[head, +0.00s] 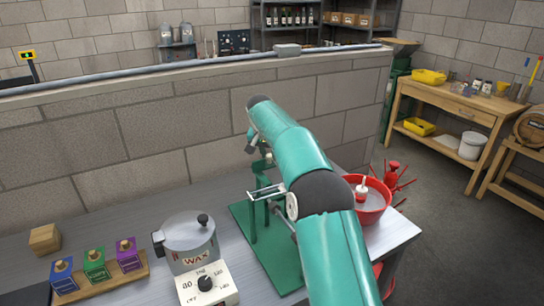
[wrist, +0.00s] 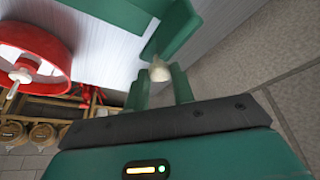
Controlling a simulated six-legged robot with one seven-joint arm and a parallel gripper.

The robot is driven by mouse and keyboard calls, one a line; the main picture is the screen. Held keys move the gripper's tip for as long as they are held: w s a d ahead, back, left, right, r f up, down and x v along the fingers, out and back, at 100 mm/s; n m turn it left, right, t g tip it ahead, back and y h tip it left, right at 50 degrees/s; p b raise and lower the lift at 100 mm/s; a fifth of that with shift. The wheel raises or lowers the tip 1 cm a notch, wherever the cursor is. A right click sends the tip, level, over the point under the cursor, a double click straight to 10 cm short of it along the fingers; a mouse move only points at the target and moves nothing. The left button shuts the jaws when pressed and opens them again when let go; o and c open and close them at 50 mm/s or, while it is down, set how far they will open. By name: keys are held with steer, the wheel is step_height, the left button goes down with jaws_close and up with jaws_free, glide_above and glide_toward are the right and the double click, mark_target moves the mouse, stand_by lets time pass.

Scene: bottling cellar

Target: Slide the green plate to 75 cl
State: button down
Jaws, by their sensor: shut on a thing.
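A green stand (head: 247,228) with an upright post and a flat base is on the grey bench, partly hidden behind my arm. In the wrist view a flat green part (wrist: 172,32) lies just beyond my gripper (wrist: 159,74). The two fingers of my gripper are closed on a small pale knob (wrist: 159,68) at the edge of that green part. I cannot tell whether this part is the plate itself. In the head view the fingers are mostly hidden at the top of the stand. No 75 cl mark is readable.
A red bowl (head: 373,212) stands right of the stand; it also shows in the wrist view (wrist: 62,60). A wax pot (head: 188,243) and a wooden rack (head: 110,283) of coloured blocks stand left. A block wall (head: 120,125) runs behind the bench.

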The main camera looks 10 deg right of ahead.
steer(key=shift+w+r, duration=0.15)
steer(key=shift+w, duration=0.05)
steer(key=c, duration=1.2)
jaws_free()
steer(key=shift+w+a+f, duration=0.1)
steer(key=shift+w+f, duration=0.05)
steer(key=shift+f, duration=0.05)
steer(key=shift+o, duration=0.2)
steer(key=shift+s+r, duration=0.1)
steer(key=shift+s, duration=0.1)
steer(key=v, duration=1.4)
